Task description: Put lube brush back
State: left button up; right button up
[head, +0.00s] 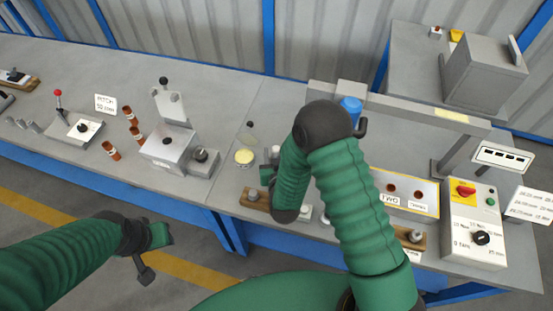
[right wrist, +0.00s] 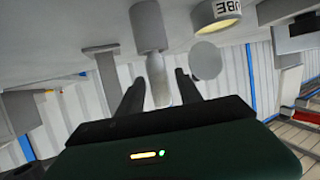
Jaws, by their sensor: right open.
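A pale, blunt-ended rod (right wrist: 158,82), which may be the lube brush, sticks out of a grey cylinder in the right wrist view. My right gripper (right wrist: 160,78) is open, with one finger on each side of this rod; I cannot tell whether they touch it. A round tin marked with letters ending "UBE" (right wrist: 214,14) is close by; in the head view it is the yellow-topped tin (head: 244,157). In the head view my right forearm hides most of the right gripper. My left gripper (head: 146,273) is off the bench front, its jaws unclear.
A grey fixture (head: 167,146), orange-brown parts (head: 111,151) and a lever station (head: 82,130) stand left on the bench. A control box (head: 475,225) and a yellow-edged panel (head: 405,190) are at right. A blue cup-like object (head: 351,106) stands behind my right arm.

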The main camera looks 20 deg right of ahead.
jog(key=s+a+r+g+y, duration=0.3)
jog(key=s+r+g, duration=0.1)
jog(key=s, duration=0.5)
jog(key=s+d+r+n+g, duration=0.1)
jog(key=s+d+r+g, duration=0.1)
jog(key=s, duration=0.4)
jog(key=s+d+r+n+g, duration=0.1)
jog(key=s+d+r+g, duration=0.2)
jog(key=s+d+g, duration=0.1)
jog(key=s+g+p, duration=0.1)
jog(key=s, duration=0.1)
jog(key=shift+s+d, duration=0.15)
jog(key=shift+s, duration=0.2)
jog(key=shift+r, duration=0.1)
